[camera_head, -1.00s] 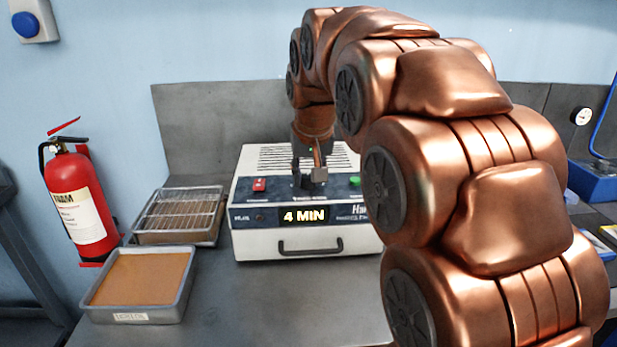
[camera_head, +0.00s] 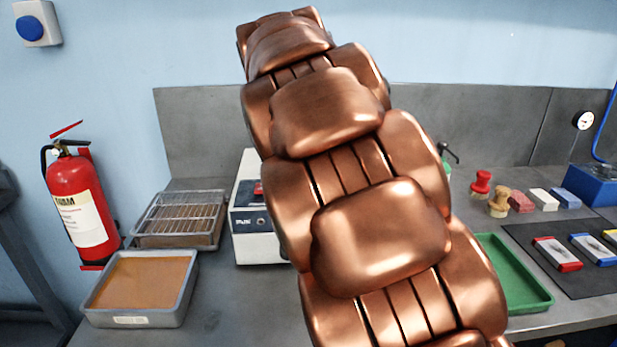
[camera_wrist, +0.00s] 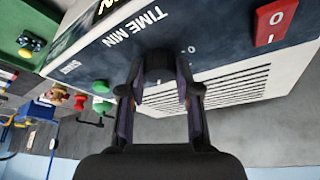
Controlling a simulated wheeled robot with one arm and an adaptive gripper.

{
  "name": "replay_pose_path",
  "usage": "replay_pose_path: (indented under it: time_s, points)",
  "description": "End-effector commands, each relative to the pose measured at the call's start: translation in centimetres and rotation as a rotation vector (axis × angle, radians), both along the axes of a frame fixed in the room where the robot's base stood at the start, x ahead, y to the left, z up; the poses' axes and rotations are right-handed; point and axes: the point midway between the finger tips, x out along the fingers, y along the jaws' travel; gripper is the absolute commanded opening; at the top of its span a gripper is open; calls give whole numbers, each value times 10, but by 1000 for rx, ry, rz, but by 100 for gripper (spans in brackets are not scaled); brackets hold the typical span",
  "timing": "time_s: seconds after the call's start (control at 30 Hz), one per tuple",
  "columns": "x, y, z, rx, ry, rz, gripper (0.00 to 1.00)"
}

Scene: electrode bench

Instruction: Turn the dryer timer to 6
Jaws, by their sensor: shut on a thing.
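The dryer (camera_head: 246,236) is a white box with a dark blue front panel, mostly hidden behind my arm in the head view. In the wrist view its panel (camera_wrist: 215,40) carries the words TIME MIN. My gripper (camera_wrist: 160,82) is shut on the dark timer knob (camera_wrist: 158,62), one finger on each side of it. The knob's pointer is not clear. My gripper is hidden in the head view.
A red rocker switch (camera_wrist: 276,20) and a green button (camera_wrist: 101,87) are on the dryer panel near the knob. A grey tray (camera_head: 186,298) and a wire rack (camera_head: 176,218) stand left. A green tray (camera_head: 541,300) and several small blocks lie right.

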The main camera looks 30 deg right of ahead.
Motion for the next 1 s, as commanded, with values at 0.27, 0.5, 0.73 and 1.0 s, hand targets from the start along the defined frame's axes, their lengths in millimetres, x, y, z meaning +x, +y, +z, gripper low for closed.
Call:
replay_pose_path:
  time_s: [0.27, 0.5, 0.73, 1.0]
  points:
    - [0, 0, -1, 3, 3, -8, 0]
    - [0, 1, -1, 2, 4, -7, 41]
    - [0, 0, 0, 1, 2, -7, 57]
    - [0, 1, 2, 0, 0, -6, 57]
